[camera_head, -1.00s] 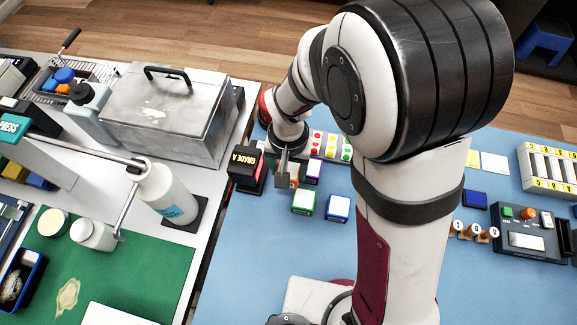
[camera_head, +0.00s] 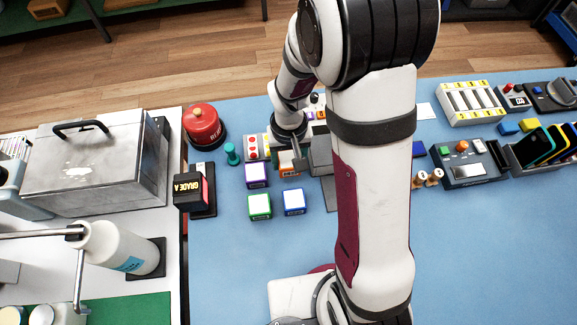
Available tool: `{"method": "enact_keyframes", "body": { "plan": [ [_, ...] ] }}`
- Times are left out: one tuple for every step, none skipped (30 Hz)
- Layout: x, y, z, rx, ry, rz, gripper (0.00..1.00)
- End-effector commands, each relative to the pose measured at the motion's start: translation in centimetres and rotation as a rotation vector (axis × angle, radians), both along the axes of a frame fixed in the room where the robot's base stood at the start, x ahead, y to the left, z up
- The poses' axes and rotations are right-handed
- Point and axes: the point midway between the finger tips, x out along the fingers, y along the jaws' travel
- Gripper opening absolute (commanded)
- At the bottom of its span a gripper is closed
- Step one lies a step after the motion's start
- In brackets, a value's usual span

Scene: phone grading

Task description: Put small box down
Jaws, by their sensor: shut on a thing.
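My gripper (camera_head: 297,160) points down near the middle of the table and is shut on a small orange box (camera_head: 289,170) with a pale top. My wrist and fingers partly cover this box. It shows just right of a purple-sided box (camera_head: 257,176) and beyond a blue-sided box (camera_head: 294,202). I cannot tell whether its underside touches the table. A green-sided box (camera_head: 260,207) stands left of the blue one. These three boxes stand apart on the blue mat (camera_head: 228,265), with white tops.
A grey block (camera_head: 322,153) stands close right of my gripper. A red canister (camera_head: 204,126) and teal peg (camera_head: 232,154) stand behind. The mat in front of the boxes is clear.

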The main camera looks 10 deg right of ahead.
Motion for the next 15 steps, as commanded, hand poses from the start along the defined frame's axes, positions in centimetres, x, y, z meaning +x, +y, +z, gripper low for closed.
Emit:
{"method": "enact_keyframes", "body": {
  "plan": [
    [-0.2, 0.0, -1.3, -0.001, 0.007, 0.001, 0.06],
    [-0.2, 0.0, -1.9, -0.001, 0.007, 0.001, 0.06],
    [-0.1, 0.0, -2.7, -0.001, 0.006, 0.001, 0.06],
    [-0.1, 0.0, -3.2, -0.001, 0.005, 0.0, 0.06],
    [-0.1, 0.0, -3.5, -0.001, 0.004, 0.0, 0.06],
    [-0.1, 0.0, -3.8, -0.001, 0.002, 0.0, 0.06],
    [-0.1, 0.0, -3.9, 0.0, 0.001, 0.0, 0.06],
    [0.0, 0.0, -3.9, 0.0, 0.0, 0.0, 0.06],
    [0.0, 0.0, -3.8, 0.0, 0.0, 0.0, 0.06],
    [0.0, 0.0, -3.8, 0.0, 0.0, 0.0, 0.06],
    [0.0, 0.0, -3.8, 0.0, 0.0, 0.0, 0.06],
    [0.0, 0.0, -3.8, 0.0, 0.0, 0.0, 0.06],
    [0.0, 0.0, -3.8, 0.0, 0.0, 0.0, 0.06],
    [0.0, 0.0, -3.9, 0.0, 0.0, 0.0, 0.06],
    [-0.1, 0.0, -4.0, 0.0, 0.001, 0.0, 0.06]
  ]
}}
